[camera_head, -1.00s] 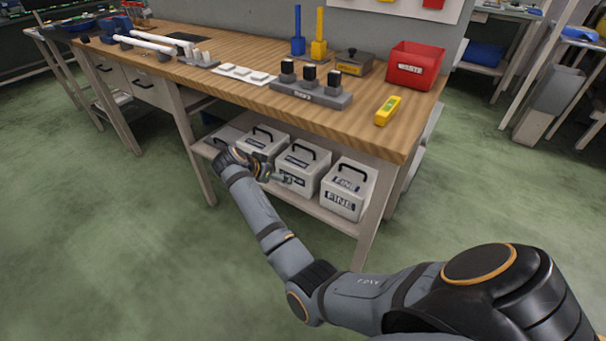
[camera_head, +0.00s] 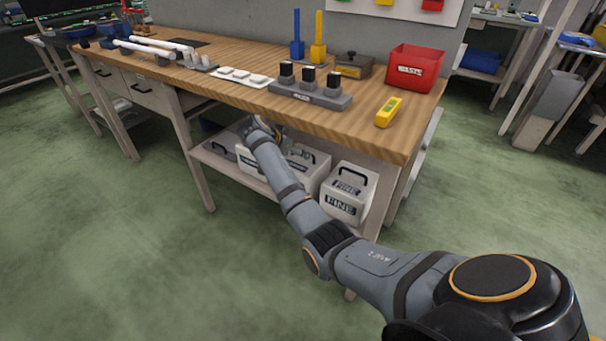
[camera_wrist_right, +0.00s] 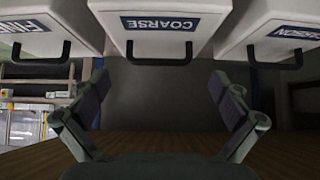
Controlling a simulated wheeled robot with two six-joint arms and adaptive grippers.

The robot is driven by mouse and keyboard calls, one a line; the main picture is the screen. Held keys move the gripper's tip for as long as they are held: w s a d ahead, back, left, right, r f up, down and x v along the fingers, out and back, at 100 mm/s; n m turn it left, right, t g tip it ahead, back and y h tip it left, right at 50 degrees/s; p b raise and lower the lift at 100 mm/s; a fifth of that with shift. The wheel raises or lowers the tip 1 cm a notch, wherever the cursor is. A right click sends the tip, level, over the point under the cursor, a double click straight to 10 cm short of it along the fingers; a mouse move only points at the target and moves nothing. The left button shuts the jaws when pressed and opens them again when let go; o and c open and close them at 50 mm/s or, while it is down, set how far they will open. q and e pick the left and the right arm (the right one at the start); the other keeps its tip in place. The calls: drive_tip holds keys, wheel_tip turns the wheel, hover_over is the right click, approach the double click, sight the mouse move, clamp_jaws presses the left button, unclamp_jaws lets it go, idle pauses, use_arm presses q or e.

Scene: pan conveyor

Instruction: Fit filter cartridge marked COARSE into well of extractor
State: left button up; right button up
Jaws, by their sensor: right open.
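The cartridge marked COARSE (camera_wrist_right: 160,42) is a white box with a black handle (camera_wrist_right: 160,59), in the middle at the top of the right wrist view. In the head view it appears to be the middle box (camera_head: 313,164) on the lower shelf, partly behind my right arm; its label is unreadable there. My right gripper (camera_wrist_right: 160,112) is open and empty, its fingers spread and apart from the handle. In the head view the right gripper (camera_head: 262,128) is over the boxes, just under the bench top's front edge. I cannot identify the extractor or its well. My left gripper is not in view.
The cartridge marked FINE (camera_head: 349,192) stands at the shelf's right end. Another white box (camera_wrist_right: 280,30) flanks the COARSE one, its label partly cut off. The wooden bench top (camera_head: 380,140) overhangs the shelf closely. A red bin (camera_head: 415,68) and yellow device (camera_head: 388,111) sit on top.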

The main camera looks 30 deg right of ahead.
sight(301, 161)
drive_tip(key=x, duration=0.2)
drive_tip(key=b+x, duration=0.1)
drive_tip(key=x, duration=0.1)
drive_tip(key=b+x, duration=0.1)
drive_tip(key=x, duration=0.1)
drive_tip(key=shift+d+r, duration=0.3)
drive_tip(key=shift+r, duration=0.05)
drive_tip(key=c, duration=1.4)
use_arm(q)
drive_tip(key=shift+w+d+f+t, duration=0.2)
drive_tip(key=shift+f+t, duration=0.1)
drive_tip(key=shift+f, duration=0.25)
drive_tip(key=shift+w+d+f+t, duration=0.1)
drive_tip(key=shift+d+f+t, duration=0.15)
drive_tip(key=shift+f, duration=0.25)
use_arm(e)
drive_tip(key=shift+r, duration=0.1)
drive_tip(key=shift+c, duration=0.2)
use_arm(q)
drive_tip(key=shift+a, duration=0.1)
